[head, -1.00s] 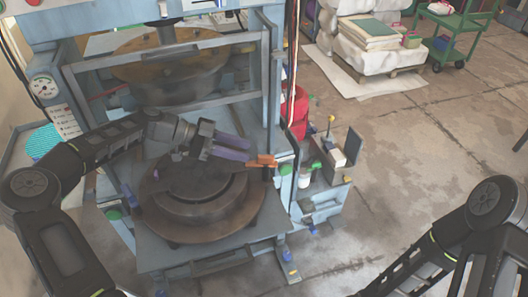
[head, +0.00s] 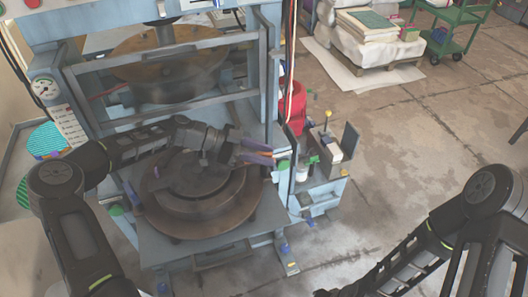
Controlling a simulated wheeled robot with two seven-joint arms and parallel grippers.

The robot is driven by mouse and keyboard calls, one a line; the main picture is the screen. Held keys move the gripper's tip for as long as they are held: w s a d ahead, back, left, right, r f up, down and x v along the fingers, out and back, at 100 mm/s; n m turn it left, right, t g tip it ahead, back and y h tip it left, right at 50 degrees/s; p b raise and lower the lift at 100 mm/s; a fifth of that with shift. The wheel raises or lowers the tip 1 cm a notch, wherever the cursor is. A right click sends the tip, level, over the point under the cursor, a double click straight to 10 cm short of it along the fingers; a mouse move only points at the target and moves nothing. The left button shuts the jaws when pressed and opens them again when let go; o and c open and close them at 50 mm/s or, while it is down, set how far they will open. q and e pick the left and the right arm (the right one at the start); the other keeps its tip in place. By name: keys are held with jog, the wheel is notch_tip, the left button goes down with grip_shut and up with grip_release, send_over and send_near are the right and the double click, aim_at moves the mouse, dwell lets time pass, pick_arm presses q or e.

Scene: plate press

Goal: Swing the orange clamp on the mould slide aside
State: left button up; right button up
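The mould slide (head: 160,225) carries a round dark mould (head: 200,205) at the front of the press. The orange clamp (head: 266,153) is at the right side of the press, just behind the mould's right edge; only a small strip of it shows. My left gripper (head: 268,153) reaches over the mould from the left. Its two purple fingers are apart, one on each side of the visible orange strip. Whether they touch it I cannot tell. My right arm is at the lower right, and only a dark end of its gripper (head: 323,293) shows at the bottom edge.
The press frame (head: 268,80) and its raised crossbar stand behind the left gripper. A blue side unit (head: 318,195) with small parts stands right of the slide. A red container (head: 292,108) is behind it. The floor to the right is largely clear.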

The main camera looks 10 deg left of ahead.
pick_arm(q)
jog(key=shift+c, duration=0.4)
grip_shut()
